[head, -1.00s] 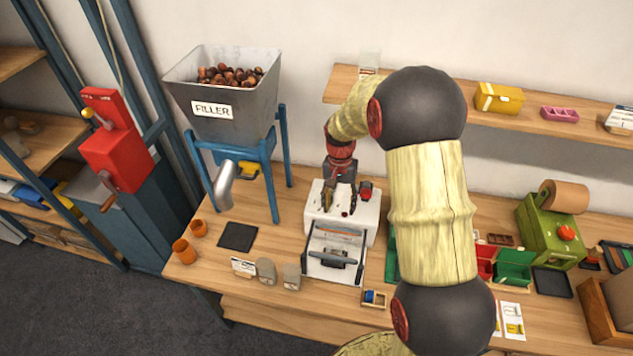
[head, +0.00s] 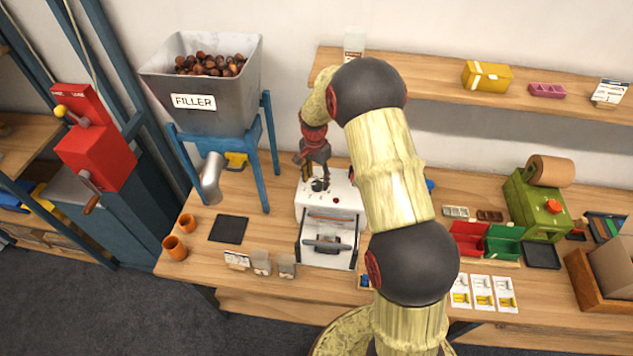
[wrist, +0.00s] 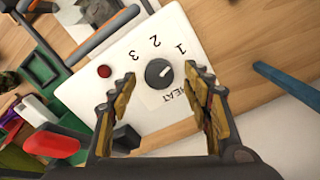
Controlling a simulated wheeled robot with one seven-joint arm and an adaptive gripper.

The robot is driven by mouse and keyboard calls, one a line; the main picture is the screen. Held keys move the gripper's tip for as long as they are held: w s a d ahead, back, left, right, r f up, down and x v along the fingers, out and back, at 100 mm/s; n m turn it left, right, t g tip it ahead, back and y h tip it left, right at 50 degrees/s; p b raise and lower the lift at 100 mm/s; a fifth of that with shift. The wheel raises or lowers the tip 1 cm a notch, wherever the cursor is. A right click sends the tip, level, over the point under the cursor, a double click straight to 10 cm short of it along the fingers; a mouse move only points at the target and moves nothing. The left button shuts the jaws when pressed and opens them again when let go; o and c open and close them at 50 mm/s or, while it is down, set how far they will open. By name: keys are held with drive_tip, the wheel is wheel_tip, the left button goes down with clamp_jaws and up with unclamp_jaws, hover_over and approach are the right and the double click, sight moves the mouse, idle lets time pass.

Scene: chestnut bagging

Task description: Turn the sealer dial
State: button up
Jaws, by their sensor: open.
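The white sealer (head: 327,210) stands on the bench below my arm. Its round grey dial (wrist: 159,73) shows clearly in the wrist view, with the marks 1, 2 and 3 beside it and the word HEAT on the other side. A light pointer line on the dial is too small to read surely. My gripper (wrist: 165,85) is open, with one finger on each side of the dial in the picture. I see no contact. In the head view, my gripper (head: 318,180) is over the back left of the sealer top and partly hides the dial.
A red button (wrist: 104,71) is on the sealer top near the dial. The sealer's handle bar (head: 327,244) lies across its front. The blue filler stand (head: 268,150) is to the left. Red and green bins (head: 488,242) stand to the right, and a shelf (head: 425,90) runs behind.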

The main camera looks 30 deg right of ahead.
drive_tip(key=shift+f, duration=0.8)
drive_tip(key=c, duration=0.3)
drive_tip(key=c, duration=0.7)
drive_tip(key=shift+c, duration=0.8)
